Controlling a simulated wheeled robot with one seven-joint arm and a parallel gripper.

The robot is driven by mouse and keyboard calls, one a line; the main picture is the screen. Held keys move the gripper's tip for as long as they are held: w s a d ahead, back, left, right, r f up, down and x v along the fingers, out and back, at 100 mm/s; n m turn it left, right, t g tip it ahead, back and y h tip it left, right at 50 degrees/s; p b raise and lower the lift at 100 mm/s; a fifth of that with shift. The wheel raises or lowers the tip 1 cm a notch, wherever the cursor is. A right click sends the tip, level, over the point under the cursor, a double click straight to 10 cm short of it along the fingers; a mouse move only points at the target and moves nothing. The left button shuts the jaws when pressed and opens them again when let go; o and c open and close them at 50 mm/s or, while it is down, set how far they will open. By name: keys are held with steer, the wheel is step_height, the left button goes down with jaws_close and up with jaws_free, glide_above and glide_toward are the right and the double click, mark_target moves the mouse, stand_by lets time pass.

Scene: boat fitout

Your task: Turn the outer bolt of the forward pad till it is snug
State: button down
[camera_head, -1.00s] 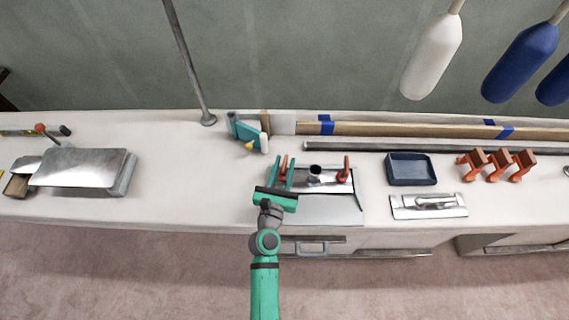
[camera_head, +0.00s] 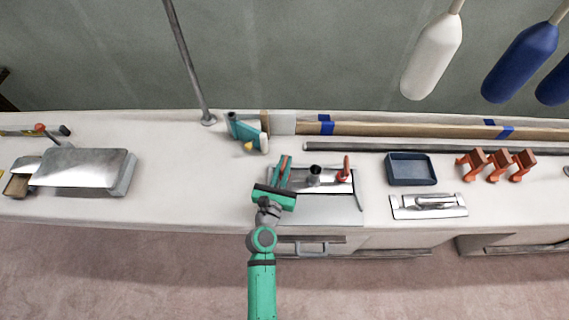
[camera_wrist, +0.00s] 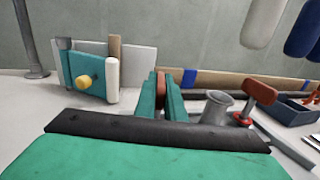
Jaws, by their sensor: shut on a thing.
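A bright metal pad (camera_head: 330,187) with a short grey tube (camera_head: 315,172) in its middle lies on the counter. A red-handled bolt (camera_head: 346,167) stands upright at its right end, clear of my gripper. It also shows in the wrist view (camera_wrist: 259,92). My gripper (camera_head: 281,172) is at the pad's left end, shut on another red-handled bolt. That bolt's red handle (camera_wrist: 160,84) shows edge-on between the green fingers in the wrist view. Its lower part is hidden by my gripper. I cannot tell how tight either bolt is.
A teal tool (camera_head: 246,133) stands behind left. A dark tray (camera_head: 411,170), orange clamps (camera_head: 496,165) and a second metal plate (camera_head: 429,206) lie to the right. A grey pole (camera_head: 188,62) rises behind left. A long rod (camera_head: 450,148) lies along the back.

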steer(key=shift+h, duration=0.3)
steer(key=m+g+h, duration=0.1)
steer(key=m+h, duration=0.1)
steer(key=h, duration=0.1)
steer(key=m+g+h, duration=0.2)
steer(key=shift+w+a+r+m+h, duration=0.1)
steer(key=shift+a+r+m+h, duration=0.05)
steer(key=shift+m+h, duration=0.2)
steer(key=m+g+h, duration=0.4)
steer(key=g, duration=0.1)
steer(key=shift+a+r+h, duration=0.1)
steer(key=shift+h, duration=0.25)
steer(key=shift+m+g+h, duration=0.65)
steer(key=shift+m+g, duration=0.8)
steer(key=shift+g, duration=0.6)
steer(key=shift+m+g+h, duration=0.65)
steer(key=shift+m+g, duration=0.75)
steer(key=shift+g, duration=0.65)
steer(key=shift+m+g, duration=0.9)
steer(key=shift+g, duration=0.5)
steer(key=shift+d+m+g, duration=0.25)
steer(key=shift+m+g, duration=0.25)
steer(key=shift+g, duration=0.3)
